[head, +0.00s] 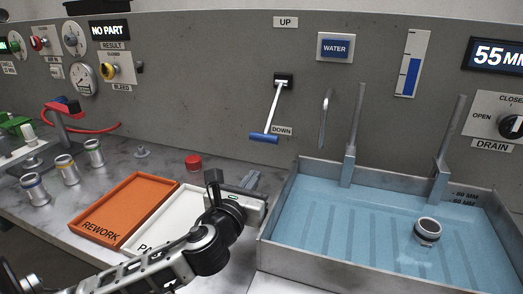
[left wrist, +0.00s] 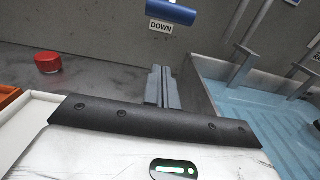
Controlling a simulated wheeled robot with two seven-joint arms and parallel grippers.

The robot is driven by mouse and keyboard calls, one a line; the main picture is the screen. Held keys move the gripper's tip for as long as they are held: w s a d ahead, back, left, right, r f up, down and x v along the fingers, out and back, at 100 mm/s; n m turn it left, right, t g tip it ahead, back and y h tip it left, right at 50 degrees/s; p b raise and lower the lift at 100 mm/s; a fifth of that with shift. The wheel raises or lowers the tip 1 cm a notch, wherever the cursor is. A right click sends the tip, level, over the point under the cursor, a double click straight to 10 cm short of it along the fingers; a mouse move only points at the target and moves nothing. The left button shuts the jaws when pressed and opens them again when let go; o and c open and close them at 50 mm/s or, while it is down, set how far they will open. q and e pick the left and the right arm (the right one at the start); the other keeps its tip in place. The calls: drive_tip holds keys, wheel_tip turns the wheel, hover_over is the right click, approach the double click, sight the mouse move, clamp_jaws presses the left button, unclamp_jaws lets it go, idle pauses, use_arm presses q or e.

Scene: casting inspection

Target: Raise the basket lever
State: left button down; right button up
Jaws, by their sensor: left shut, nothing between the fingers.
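The basket lever (head: 271,108) is a white arm with a blue handle (head: 264,138) on the grey back wall. It hangs down and slightly left, its handle beside the DOWN label (head: 281,131); the UP label (head: 286,22) is above. The blue handle also shows at the top of the left wrist view (left wrist: 172,10). My left gripper (head: 251,179) is shut and empty, below the handle and apart from it, near the water tank's left wall. Its fingers (left wrist: 163,87) point toward the wall in the left wrist view. My right gripper is not in view.
A water tank (head: 278,205) with a metal ring part (head: 427,232) in it stands at the right. An orange REWORK tray (head: 111,232) and a white tray (head: 152,238) lie left of it. A red cap (head: 193,162) sits behind them. Several cylinders stand at the far left.

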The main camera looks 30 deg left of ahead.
use_arm(q)
drive_tip(key=w+a+r+p, duration=0.1)
drive_tip(key=w+r, duration=0.2)
drive_tip(key=w, duration=0.3)
drive_tip(key=shift+a+r+p, duration=0.2)
drive_tip(key=shift+r+p, duration=0.15)
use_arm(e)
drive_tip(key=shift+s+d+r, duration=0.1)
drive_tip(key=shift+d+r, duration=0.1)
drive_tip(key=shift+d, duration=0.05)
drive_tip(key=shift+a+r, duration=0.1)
